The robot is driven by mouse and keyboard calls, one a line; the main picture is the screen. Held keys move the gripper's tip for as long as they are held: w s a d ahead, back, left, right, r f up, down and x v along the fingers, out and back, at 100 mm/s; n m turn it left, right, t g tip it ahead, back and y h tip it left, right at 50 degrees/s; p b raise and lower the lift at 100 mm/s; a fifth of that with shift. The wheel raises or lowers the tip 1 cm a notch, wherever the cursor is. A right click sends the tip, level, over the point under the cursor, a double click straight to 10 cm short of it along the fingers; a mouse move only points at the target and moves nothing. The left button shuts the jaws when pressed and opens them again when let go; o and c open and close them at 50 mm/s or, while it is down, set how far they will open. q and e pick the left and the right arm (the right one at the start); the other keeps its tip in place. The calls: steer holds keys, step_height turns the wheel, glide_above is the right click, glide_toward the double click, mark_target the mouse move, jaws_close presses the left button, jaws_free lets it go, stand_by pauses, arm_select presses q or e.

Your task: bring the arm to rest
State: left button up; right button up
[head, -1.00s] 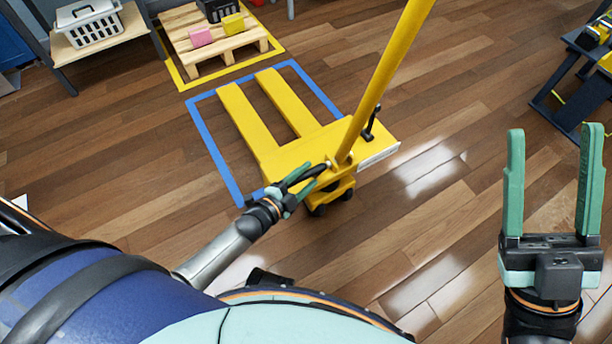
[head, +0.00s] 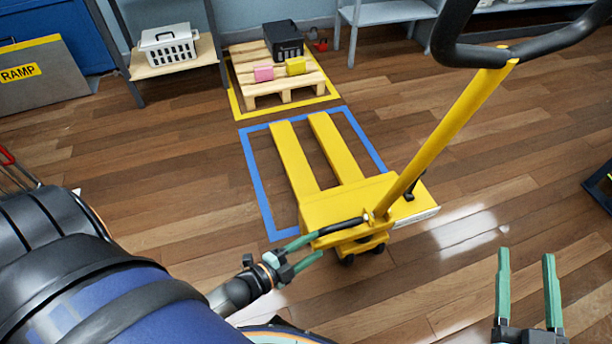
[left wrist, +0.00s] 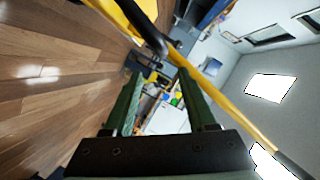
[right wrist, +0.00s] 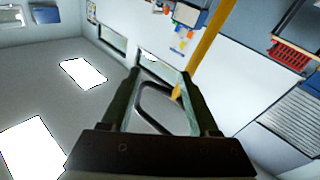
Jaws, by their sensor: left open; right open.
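My left gripper (head: 302,255) is open in the head view, its green fingers apart near the base of the yellow pallet jack (head: 348,205). In that picture its fingertips overlap the jack's dark pedal lever; I cannot tell whether they touch it. In the left wrist view its fingers (left wrist: 165,95) stand apart with nothing between them. My right gripper (head: 526,255) is open and empty at the lower right, fingers pointing up. In the right wrist view its fingers (right wrist: 165,95) are apart, with the jack's black handle loop (right wrist: 160,105) seen beyond them.
The jack's forks lie inside a blue floor outline (head: 256,190). Behind, a wooden pallet (head: 284,88) with a black crate and pink and yellow boxes stands in a yellow outline. A ramp board (head: 40,75) leans at left.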

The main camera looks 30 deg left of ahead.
arm_select(q)
steer(key=shift+v, duration=0.75)
arm_select(e)
step_height(320, 180, down, 2)
steer(key=shift+f+g+h, duration=0.1)
steer(key=shift+g+h, duration=0.2)
arm_select(q)
steer(key=w+d+r+n+t, duration=0.1)
steer(key=d+r+n, duration=0.15)
steer(key=r, duration=0.75)
steer(key=w+d+r+n+t, duration=0.15)
steer(key=r+n, duration=0.25)
steer(key=r, duration=0.5)
steer(key=d+r+n+t, duration=0.15)
steer(key=r+n, duration=0.25)
steer(key=r, duration=0.6)
steer(key=s+a+f+n+g+y+p, duration=0.1)
steer(key=s+f+g+p, duration=0.4)
steer(key=p, duration=1.8)
steer(key=s+n+g+y, duration=0.1)
steer(key=s+g, duration=0.3)
steer(key=shift+a+n, duration=0.35)
steer(key=shift+a, duration=0.05)
arm_select(e)
steer(key=s+d+f+m+g+h, duration=0.2)
steer(key=s+f+m+g+h, duration=0.1)
steer(key=s+g, duration=0.5)
steer(key=shift+s+d+f+m+g, duration=0.25)
steer(key=shift+s+f+m+g, duration=0.05)
steer(key=shift+s+f, duration=0.3)
